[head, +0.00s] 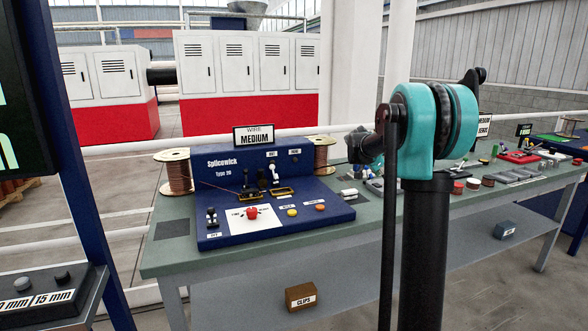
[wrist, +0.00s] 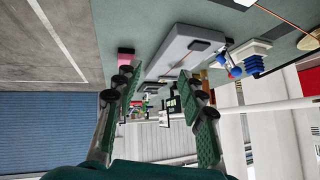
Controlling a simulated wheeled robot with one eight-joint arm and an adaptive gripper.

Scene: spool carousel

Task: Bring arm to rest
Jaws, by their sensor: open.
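In the wrist view my gripper (wrist: 158,84) is open, its two green-padded fingers apart with nothing held between them. Beyond the fingers lie the green bench top and a grey box-like piece (wrist: 185,50). In the head view my teal and black arm rises in front of the bench at right of centre. The gripper's fingers cannot be made out clearly there.
A blue Splicewick machine (head: 270,200) stands on the bench (head: 165,262) between two wire spools (head: 175,172) (head: 321,155). Small parts and trays (head: 515,175) lie along the bench to the right. A brown CLIPS box (head: 300,297) sits on the lower shelf. A blue post (head: 85,190) stands at left.

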